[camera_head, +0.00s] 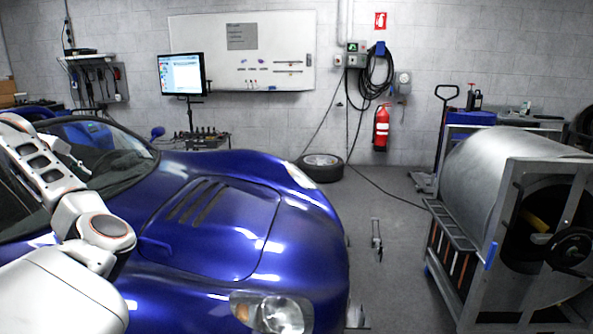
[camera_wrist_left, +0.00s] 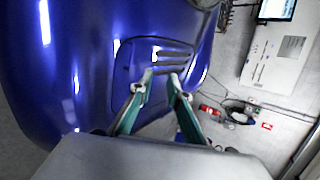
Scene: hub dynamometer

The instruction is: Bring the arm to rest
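My left arm (camera_head: 95,235) comes in from the lower left in the head view, beside the blue car (camera_head: 290,215) and partly in front of it. Its white links hide part of the car's side and windscreen. In the left wrist view my left gripper (camera_wrist_left: 156,86) shows two fingers spread apart with nothing between them. Beyond the fingertips is the blue hood (camera_wrist_left: 105,50) with its dark vent slots. I cannot see the fingers touching the car. My right gripper is in neither view.
A large metal roller drum (camera_head: 500,185) in a frame stands at the right. A tyre (camera_head: 321,167) lies on the floor near the back wall. A fire extinguisher (camera_head: 381,128) and a whiteboard (camera_head: 245,50) are on the wall. The floor (camera_head: 395,245) between car and drum is mostly clear.

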